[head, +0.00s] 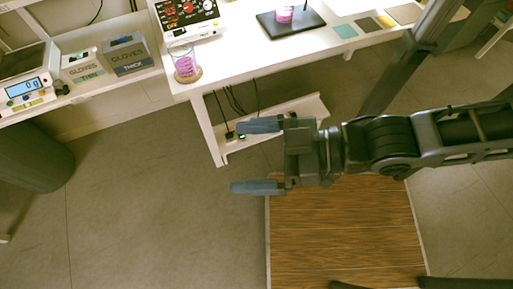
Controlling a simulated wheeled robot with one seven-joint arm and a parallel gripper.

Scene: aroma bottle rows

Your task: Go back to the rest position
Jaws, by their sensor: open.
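My gripper (247,156) is in the middle of the head view, at the end of my arm, which reaches in from the right. Its two blue-grey fingers point left and are spread wide apart. Nothing is between them. The gripper is in front of the white table as seen from above, over the floor and the far edge of a wooden board (340,240). No aroma bottle can be made out for certain.
The white table (235,62) bears a glass beaker with pink contents (186,66), a device with knobs (186,18) and a black pad (291,24) with a pink container (285,14). Left are glove boxes (128,54) and a scale (27,88). The floor (150,220) at left is clear.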

